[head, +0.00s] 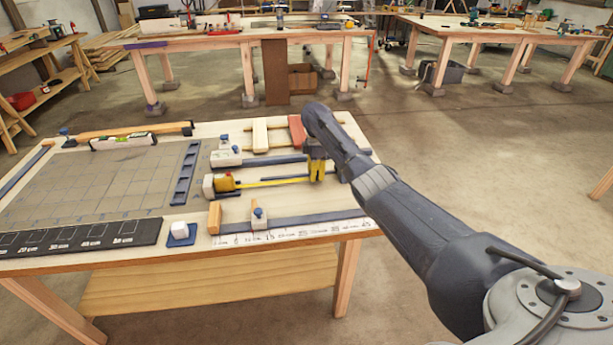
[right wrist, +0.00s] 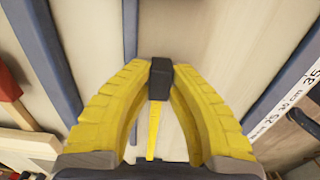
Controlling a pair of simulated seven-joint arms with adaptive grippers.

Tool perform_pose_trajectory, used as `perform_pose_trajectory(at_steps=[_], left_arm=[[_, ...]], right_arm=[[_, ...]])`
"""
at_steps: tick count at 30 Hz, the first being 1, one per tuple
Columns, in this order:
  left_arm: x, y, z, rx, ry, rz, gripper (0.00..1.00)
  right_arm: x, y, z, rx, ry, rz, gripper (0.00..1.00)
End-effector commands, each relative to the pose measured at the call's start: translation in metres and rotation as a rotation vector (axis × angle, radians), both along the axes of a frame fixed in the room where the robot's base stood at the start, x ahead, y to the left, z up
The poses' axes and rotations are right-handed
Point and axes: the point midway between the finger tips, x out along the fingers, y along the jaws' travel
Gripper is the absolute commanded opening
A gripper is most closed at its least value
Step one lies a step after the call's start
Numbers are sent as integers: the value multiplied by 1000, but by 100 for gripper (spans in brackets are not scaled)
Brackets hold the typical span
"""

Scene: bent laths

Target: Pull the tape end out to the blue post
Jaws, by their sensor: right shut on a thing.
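The yellow tape measure (head: 227,183) sits on the table, against a white block at its left. Its yellow tape (head: 275,182) runs out to the right, low over the table. My right gripper (head: 317,178) is at the far end of the tape, its yellow fingers pointing down. In the right wrist view the fingers are shut on the dark tape end (right wrist: 160,78), and the tape strip (right wrist: 153,130) runs back from it between them. I cannot make out the blue post for certain; my right arm covers part of the table's right side. My left gripper is not in view.
A dark blue strip with a white scale (head: 290,228) lies along the near edge. Clamps with blue knobs (head: 258,212) stand near and behind the tape. A red block (head: 297,130) lies at the back. A grey gridded mat (head: 95,185) covers the left side.

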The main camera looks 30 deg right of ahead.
Motion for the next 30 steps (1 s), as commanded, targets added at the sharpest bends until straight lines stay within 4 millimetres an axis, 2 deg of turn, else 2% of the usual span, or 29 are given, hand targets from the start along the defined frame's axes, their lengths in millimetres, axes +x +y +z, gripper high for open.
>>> perform_pose_trajectory(at_steps=[6, 17, 18, 23, 24, 30], left_arm=[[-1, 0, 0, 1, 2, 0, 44], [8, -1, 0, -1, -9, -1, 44], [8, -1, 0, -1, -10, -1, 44], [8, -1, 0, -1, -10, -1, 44], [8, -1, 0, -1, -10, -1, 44], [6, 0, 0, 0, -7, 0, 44]], right_arm=[[-5, -13, 0, -1, 1, 0, 0], [-5, -14, 0, 0, 0, 0, 0], [-5, -14, 0, 0, 0, 0, 22], [-5, -14, 0, 1, 0, 0, 41], [-5, -14, 0, 1, 0, -1, 44], [-5, -13, 0, 1, -1, -1, 44]])
